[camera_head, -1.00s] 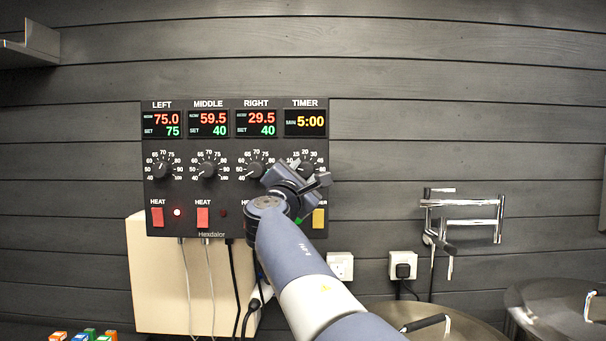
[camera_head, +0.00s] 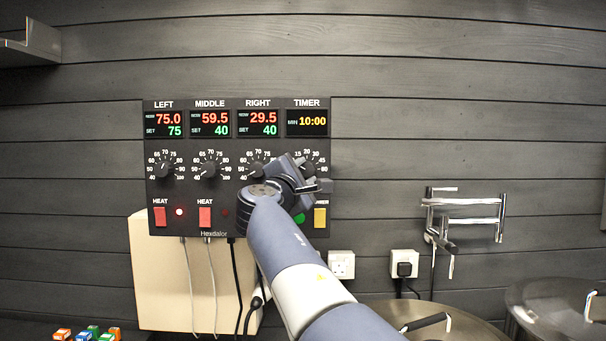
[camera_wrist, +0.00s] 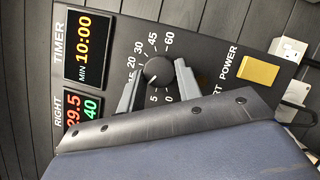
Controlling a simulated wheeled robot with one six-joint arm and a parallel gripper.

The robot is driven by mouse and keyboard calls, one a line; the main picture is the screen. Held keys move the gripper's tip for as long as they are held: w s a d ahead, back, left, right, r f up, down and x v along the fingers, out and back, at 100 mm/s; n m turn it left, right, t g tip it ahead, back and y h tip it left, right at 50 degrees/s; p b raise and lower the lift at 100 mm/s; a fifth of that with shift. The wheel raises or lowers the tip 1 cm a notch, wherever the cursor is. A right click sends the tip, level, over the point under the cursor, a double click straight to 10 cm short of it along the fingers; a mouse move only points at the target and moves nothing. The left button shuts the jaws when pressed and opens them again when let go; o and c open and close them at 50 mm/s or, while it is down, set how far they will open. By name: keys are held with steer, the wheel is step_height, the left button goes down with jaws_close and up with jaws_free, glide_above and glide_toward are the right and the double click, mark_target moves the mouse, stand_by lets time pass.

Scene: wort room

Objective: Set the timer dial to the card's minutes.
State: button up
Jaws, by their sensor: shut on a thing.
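The black timer dial (camera_wrist: 158,72) sits on the control panel (camera_head: 235,222) below the timer display (camera_head: 306,123), which reads MIN 10:00. My gripper (camera_wrist: 157,83) is shut on the dial, one finger on each side of it in the wrist view. In the head view my gripper (camera_head: 308,178) covers most of the dial; part of the scale shows above it. The wrist view shows scale numbers such as 15, 20, 30, 45 and 60. I see no card in either view.
LEFT, MIDDLE and RIGHT dials stand left of the timer. A green button (camera_head: 299,219) and yellow power switch (camera_head: 320,217) are below it. Sockets (camera_head: 341,264), a chrome wall fitting (camera_head: 465,221) and lidded vessels (camera_head: 455,330) are to the right. Coloured blocks (camera_head: 85,335) lie lower left.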

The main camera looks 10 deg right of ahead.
steer(key=o, duration=1)
steer(key=b+v, duration=0.3)
steer(key=v, duration=0.8)
steer(key=shift+b, duration=0.35)
steer(key=shift+w, duration=0.1)
steer(key=p+x, duration=0.4)
steer(key=x, duration=0.7)
steer(key=shift+d, duration=0.1)
steer(key=shift+n, duration=0.3)
